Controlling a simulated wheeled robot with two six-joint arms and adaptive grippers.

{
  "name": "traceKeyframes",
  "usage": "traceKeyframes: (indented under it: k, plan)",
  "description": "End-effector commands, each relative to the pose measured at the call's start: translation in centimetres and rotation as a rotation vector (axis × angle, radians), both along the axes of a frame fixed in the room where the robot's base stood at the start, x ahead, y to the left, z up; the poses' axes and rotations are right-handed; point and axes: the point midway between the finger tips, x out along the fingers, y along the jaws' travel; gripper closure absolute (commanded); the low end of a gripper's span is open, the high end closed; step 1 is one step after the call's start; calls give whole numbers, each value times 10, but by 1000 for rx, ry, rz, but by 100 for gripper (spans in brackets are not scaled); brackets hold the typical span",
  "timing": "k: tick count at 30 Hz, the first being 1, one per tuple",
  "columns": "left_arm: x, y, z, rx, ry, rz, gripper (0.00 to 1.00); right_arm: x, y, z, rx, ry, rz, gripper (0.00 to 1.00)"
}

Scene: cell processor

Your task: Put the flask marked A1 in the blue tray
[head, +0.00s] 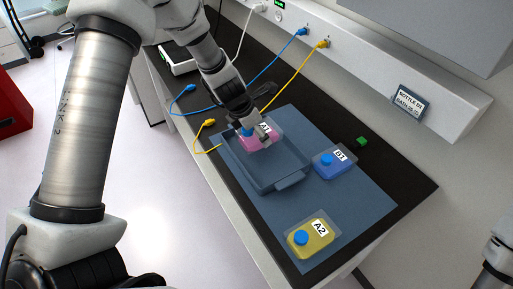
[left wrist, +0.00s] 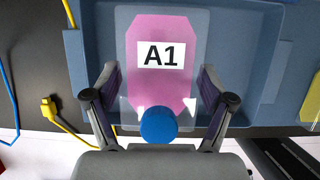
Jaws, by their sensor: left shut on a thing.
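The flask marked A1 (head: 257,141) has pink contents, a clear body and a blue cap. In the left wrist view the A1 flask (left wrist: 161,65) lies between the two fingers of my left gripper (left wrist: 160,100), label facing the camera. My left gripper (head: 255,132) is shut on it, over the far end of the blue tray (head: 285,183). The tray (left wrist: 262,60) shows behind the flask in the wrist view. I cannot tell whether the flask touches the tray floor. My right gripper is not in view.
The B1 flask (head: 335,163), with blue contents, lies right of the tray. The A2 flask (head: 311,239), with yellow contents, lies near the mat's (head: 350,210) front end. A small green block (head: 362,141) sits near the wall. Yellow (head: 209,122) and blue (head: 190,88) cables lie left of the arm.

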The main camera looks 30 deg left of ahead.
Motion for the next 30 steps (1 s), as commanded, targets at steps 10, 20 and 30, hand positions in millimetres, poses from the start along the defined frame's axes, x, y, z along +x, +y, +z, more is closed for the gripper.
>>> traceKeyframes:
  k: [10, 20, 30]
  plan:
    - [1, 1, -43, -1, -2, 1, 80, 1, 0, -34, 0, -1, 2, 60]
    - [0, 0, -45, -1, -1, 0, 4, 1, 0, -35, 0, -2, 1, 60]
    - [1, 0, -44, -1, -1, 0, 0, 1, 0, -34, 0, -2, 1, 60]
